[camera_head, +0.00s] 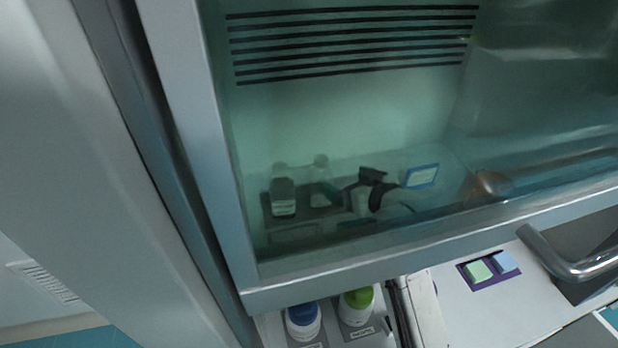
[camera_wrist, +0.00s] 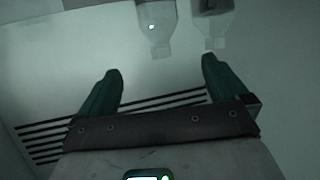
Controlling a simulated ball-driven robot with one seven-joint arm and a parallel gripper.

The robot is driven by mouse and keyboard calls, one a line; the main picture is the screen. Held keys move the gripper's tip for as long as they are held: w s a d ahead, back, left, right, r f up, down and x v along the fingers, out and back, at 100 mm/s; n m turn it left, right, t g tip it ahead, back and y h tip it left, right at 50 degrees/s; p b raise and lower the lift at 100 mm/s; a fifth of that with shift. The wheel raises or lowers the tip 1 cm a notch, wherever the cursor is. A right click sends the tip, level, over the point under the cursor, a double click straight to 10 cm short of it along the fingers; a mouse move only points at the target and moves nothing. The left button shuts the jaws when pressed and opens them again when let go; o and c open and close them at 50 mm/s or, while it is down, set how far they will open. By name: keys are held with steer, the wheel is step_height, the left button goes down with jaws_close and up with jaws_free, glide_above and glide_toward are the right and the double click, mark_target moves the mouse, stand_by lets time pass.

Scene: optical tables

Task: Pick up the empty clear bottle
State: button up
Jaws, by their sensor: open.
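The empty clear bottle (camera_head: 321,187) stands inside the glass-fronted cabinet, behind the sash. It also shows upside down at the top of the wrist view (camera_wrist: 157,22), its base cut off by the frame edge. A second bottle (camera_head: 283,198) with dark contents stands to its left; in the wrist view this bottle (camera_wrist: 212,12) is on the right. My gripper (camera_head: 341,193) is inside the cabinet, just right of the clear bottle. In the wrist view my gripper (camera_wrist: 160,68) has its fingers spread and nothing between them, roughly in line with the clear bottle's neck.
The cabinet's sash frame (camera_head: 430,245) runs along the front. A dark tray or base lies under the bottles. Outside, a blue-capped bottle (camera_head: 303,320) and a green-capped bottle (camera_head: 357,305) stand below the sash. A metal handle (camera_head: 575,262) is at right.

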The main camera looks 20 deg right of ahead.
steer(key=shift+p+x, duration=0.95)
steer(key=shift+x, duration=4.7)
steer(key=shift+d+f, duration=0.15)
steer(key=shift+s+f, duration=0.1)
steer(key=c, duration=1.3)
steer(key=shift+c, duration=0.2)
